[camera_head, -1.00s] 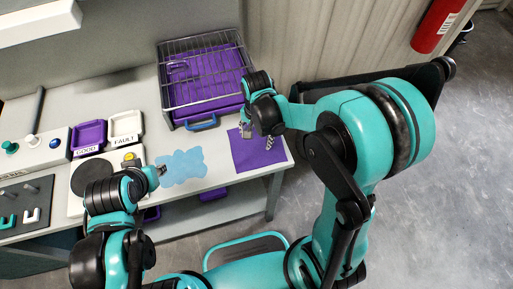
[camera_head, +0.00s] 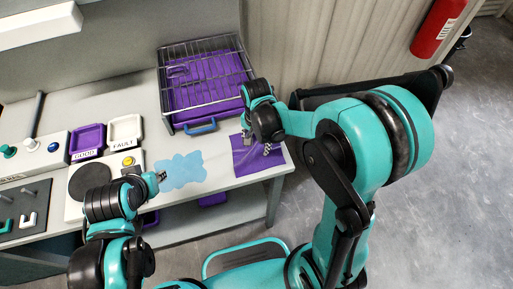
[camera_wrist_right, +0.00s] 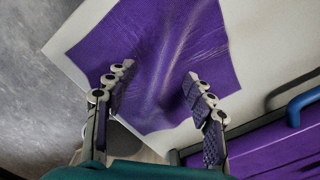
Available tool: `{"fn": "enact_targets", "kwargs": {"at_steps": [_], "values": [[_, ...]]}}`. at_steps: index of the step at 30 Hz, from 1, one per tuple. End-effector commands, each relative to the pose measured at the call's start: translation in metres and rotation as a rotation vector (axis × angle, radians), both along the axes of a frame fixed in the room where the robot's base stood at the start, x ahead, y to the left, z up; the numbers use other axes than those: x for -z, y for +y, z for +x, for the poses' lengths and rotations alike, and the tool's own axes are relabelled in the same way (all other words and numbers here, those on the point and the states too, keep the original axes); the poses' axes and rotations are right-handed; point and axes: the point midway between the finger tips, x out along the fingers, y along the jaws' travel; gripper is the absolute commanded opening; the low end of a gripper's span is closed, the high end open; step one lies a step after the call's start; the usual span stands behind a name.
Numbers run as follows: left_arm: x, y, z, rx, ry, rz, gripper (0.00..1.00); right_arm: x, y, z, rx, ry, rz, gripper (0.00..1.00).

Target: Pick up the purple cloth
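The purple cloth (camera_head: 245,157) lies at the right end of the table. In the right wrist view the purple cloth (camera_wrist_right: 150,40) has creases running down between my fingers. My right gripper (camera_head: 258,148) is over the cloth. In the right wrist view my right gripper (camera_wrist_right: 158,80) has its two fingers apart, with rumpled cloth between them; contact is hard to judge. My left gripper (camera_head: 160,176) is beside the left edge of a light blue cloth (camera_head: 183,171); its fingers are too small to read.
A wire basket (camera_head: 205,82) with a purple base and blue handle (camera_head: 201,127) stands behind the cloth. Purple GOOD (camera_head: 88,139) and white FAULT (camera_head: 124,131) trays stand left. The table's front edge is close to the cloth.

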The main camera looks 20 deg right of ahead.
Motion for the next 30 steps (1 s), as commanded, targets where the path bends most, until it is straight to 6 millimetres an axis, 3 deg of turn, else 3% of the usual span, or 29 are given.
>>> {"fn": "enact_targets", "kwargs": {"at_steps": [7,8,10,13,25,30], "values": [[0.001,0.0,0.0,0.0,0.0,0.0,0.31,0.003,0.0,-0.001,0.0,0.001,0.001,0.29],[0.001,0.0,0.0,0.0,0.0,0.0,0.31,0.003,0.0,-0.001,0.0,0.001,0.001,0.25],[0.002,0.0,0.0,0.0,0.0,0.0,0.31,0.003,0.0,-0.001,0.0,0.001,0.001,0.09],[0.001,0.0,0.0,0.0,0.0,0.0,0.31,0.003,0.0,-0.001,0.0,0.0,0.0,0.0],[-0.001,0.0,0.0,0.0,0.0,0.0,0.31,0.0,0.0,-0.001,0.0,0.0,0.0,0.0],[-0.022,0.0,0.0,0.0,0.0,0.0,0.31,-0.026,0.0,-0.001,0.0,0.0,0.0,0.0]]}}
